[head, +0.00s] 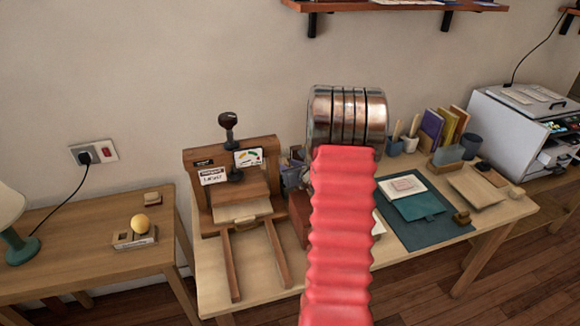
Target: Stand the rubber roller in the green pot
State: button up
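I cannot pick out the rubber roller; it may be hidden behind my red ribbed arm and its metal joint, which cover the middle of the workbench (262,298). No clearly green pot shows. A dark blue-grey cup (472,147) stands empty-looking at the bench's back right, and a small blue pot (394,148) with upright sticks stands left of it. My gripper's fingers do not show, so I cannot see whether they hold anything.
A wooden press (232,172) with a black knob stands at the bench's left. A teal mat (428,231) bears a teal folder (412,205). Upright books (444,128) stand behind. A white machine (515,120) is at right. A side table (85,250) holds a lamp (18,248). A shelf (390,7) hangs above.

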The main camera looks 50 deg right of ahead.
jog(key=v, duration=1.3)
jog(key=shift+s+a, duration=0.15)
jog(key=shift+s, duration=0.2)
dwell(0.7)
dwell(0.3)
